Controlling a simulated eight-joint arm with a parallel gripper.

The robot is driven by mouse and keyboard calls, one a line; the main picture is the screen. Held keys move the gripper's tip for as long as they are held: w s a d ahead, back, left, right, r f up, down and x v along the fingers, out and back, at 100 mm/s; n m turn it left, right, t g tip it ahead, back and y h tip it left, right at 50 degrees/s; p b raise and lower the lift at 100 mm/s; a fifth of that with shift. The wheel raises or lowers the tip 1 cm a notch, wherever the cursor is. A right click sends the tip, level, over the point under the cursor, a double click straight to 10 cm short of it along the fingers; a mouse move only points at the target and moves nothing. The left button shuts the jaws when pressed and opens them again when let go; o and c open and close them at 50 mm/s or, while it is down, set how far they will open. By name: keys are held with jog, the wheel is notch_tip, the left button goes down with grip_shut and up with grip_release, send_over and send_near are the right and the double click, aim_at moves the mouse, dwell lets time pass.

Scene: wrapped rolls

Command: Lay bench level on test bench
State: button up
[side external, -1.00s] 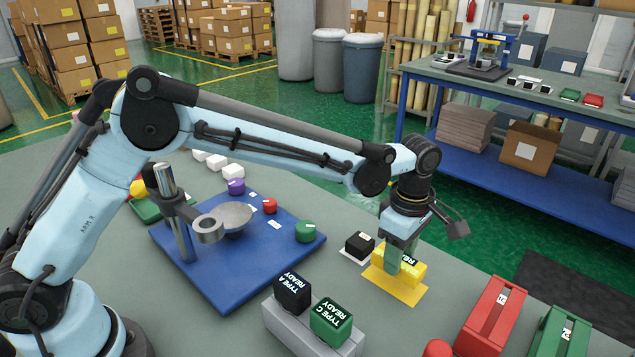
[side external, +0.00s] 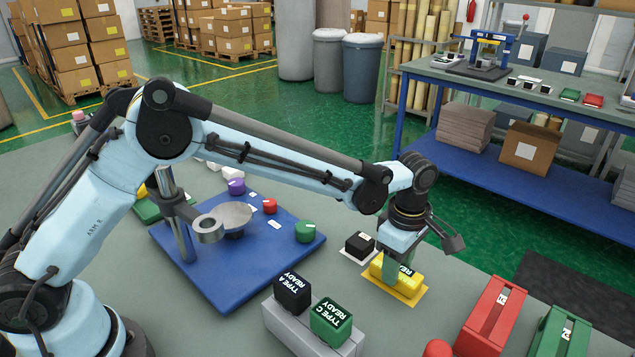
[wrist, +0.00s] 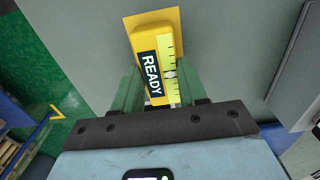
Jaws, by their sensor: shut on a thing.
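The bench level is a yellow block with a dark READY label and a vial strip; it shows in the side external view (side external: 411,279) and upright in the wrist view (wrist: 143,38). My gripper (side external: 392,268) points down with its green fingers shut on the level's two long sides, as the wrist view shows (wrist: 157,90). The level is over a flat yellow patch (side external: 412,298) on the grey-green table top (side external: 450,320). It looks on or just above the patch; I cannot tell if it touches.
A small black block (side external: 360,243) stands just left of the level. Black and green READY blocks (side external: 331,318) sit on a grey stand nearer the camera. A blue plate (side external: 225,285) with a post lies left. A red case (side external: 492,314) and a green case (side external: 560,332) stand right.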

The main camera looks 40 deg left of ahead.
jog(key=o, duration=1.3)
jog(key=shift+o, duration=0.2)
notch_tip(320, 180, up, 12)
jog(key=s+a+r+m+t, duration=0.2)
jog(key=s+a+r+m, duration=0.15)
jog(key=a, duration=0.25)
jog(key=s+a+r+m+t, duration=0.1)
jog(key=s+a+r+m, duration=0.15)
jog(key=a+m, duration=0.3)
jog(key=s+a+f+m+t, duration=0.4)
jog(key=s+a+f+m, duration=0.1)
jog(key=s+a+m, duration=0.4)
jog(key=shift+s+a+f, duration=0.25)
jog(key=shift+s+f, duration=0.15)
jog(key=shift+s, duration=0.65)
